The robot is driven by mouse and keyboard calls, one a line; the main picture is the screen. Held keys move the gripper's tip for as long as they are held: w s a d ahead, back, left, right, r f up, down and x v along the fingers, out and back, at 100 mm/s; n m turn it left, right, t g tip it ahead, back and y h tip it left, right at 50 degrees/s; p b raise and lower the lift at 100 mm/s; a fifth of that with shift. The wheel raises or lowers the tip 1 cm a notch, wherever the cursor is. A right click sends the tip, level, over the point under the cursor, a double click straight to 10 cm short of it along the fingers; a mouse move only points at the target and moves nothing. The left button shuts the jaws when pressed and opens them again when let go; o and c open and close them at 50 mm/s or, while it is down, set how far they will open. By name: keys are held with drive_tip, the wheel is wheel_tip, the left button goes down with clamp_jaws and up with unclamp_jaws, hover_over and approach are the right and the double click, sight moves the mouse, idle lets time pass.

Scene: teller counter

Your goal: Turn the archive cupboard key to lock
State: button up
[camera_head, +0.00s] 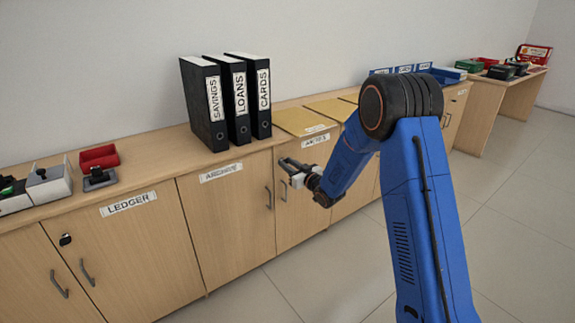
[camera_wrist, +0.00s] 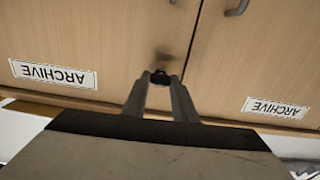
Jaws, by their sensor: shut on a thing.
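The archive cupboard (camera_head: 228,225) has two pale wood doors, each with a white label that reads upside down in the wrist view. My gripper (camera_head: 284,165) is at the upper part of the cupboard front, near the seam between the doors. In the wrist view my gripper (camera_wrist: 161,82) is shut on the small dark key (camera_wrist: 160,76), close to the door face beside the seam. Only a bit of the key shows between the fingertips. Its turn angle and the lock behind it cannot be made out.
Grey handles (camera_head: 268,197) stand on both archive doors below my gripper. Black binders (camera_head: 241,104) and tan folders (camera_head: 300,121) lie or stand on the counter above. A ledger cupboard (camera_head: 140,240) with a black lock is at the left. The floor in front is clear.

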drive_tip(key=n, duration=1.7)
drive_tip(key=shift+s+a+f, duration=0.1)
drive_tip(key=shift+a+f, duration=0.05)
drive_tip(key=shift+f, duration=0.05)
drive_tip(key=shift+n, duration=0.5)
drive_tip(key=o, duration=1)
drive_tip(key=shift+o, duration=0.2)
